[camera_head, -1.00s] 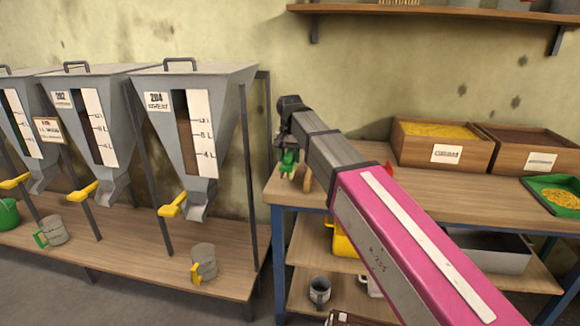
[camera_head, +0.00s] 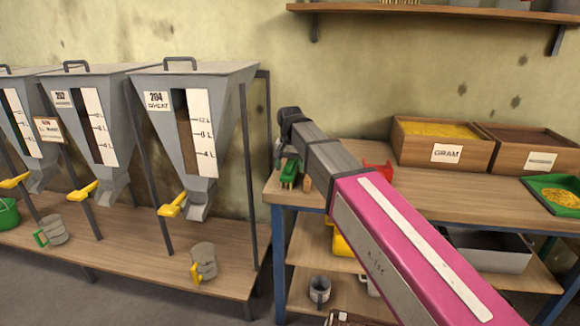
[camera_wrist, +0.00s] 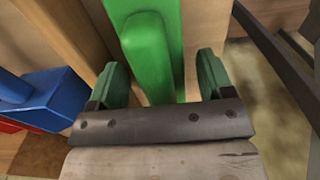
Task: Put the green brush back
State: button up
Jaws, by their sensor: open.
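The green brush (camera_wrist: 150,50) shows in the wrist view between the two green fingertips of my gripper (camera_wrist: 163,80). The fingers are apart, with a gap visible on each side of the brush. In the head view the green brush (camera_head: 289,174) is at the left end of the workbench, below my gripper (camera_head: 284,157), whose fingers are mostly hidden there. Wooden pieces are close beside the brush in the wrist view. I cannot tell how the brush is supported.
A blue brush-like item (camera_wrist: 48,97) is left of the green brush. A red item (camera_head: 378,172) is behind my arm. Wooden bins (camera_head: 437,143) and a green tray (camera_head: 555,194) stand on the right of the workbench (camera_head: 430,205). Grey hoppers (camera_head: 190,120) are at left.

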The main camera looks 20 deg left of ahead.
aim_at(290, 160)
jog(key=shift+r, duration=0.1)
notch_tip(290, 160, up, 12)
dwell(0.5)
